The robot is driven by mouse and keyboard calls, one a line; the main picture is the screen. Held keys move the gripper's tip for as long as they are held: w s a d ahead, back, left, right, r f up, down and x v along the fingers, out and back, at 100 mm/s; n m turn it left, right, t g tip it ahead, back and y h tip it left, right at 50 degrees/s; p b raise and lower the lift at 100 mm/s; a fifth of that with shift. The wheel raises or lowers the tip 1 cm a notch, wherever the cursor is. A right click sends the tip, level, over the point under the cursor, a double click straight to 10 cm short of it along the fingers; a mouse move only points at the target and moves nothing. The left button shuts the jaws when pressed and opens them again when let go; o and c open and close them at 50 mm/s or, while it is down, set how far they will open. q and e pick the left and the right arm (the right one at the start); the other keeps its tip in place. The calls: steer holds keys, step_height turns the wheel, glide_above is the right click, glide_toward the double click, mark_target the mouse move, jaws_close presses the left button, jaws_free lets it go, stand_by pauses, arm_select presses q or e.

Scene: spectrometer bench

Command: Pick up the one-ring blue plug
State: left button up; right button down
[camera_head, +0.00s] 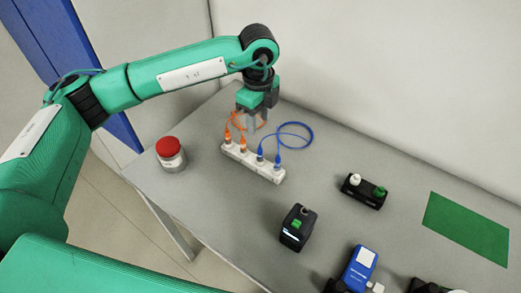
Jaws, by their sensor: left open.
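Two blue plugs stand upright in the right half of a white socket strip (236,155), joined by a looped blue cable (306,126). One is the left blue plug (260,154) and the other is the right blue plug (277,162). Their rings are too small to tell which has one ring. Two orange plugs (227,137) with an orange cable stand in the strip's left half. My left gripper (257,127) is open, pointing down above and behind the strip near the orange cable. It appears empty. My right gripper is not in view.
A red-lidded jar (171,154) stands left of the strip near the table edge. To the right are a black device (297,228), a black block with white and green knobs (362,191), a blue-white device (359,269) and a green mat (467,229). A wall bounds the back.

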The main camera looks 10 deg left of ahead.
mark_target(260, 149)
arm_select(q)
step_height(260, 149, down, 8)
steer(key=shift+s+r+p, duration=0.1)
steer(key=shift+r+p, duration=0.15)
steer(key=shift+p, duration=0.75)
steer(key=shift+d+f, duration=0.1)
steer(key=shift+f, duration=0.1)
step_height(260, 149, down, 4)
steer(key=p, duration=0.3)
steer(key=shift+d, duration=0.1)
steer(key=shift+f, duration=0.4)
jaws_close()
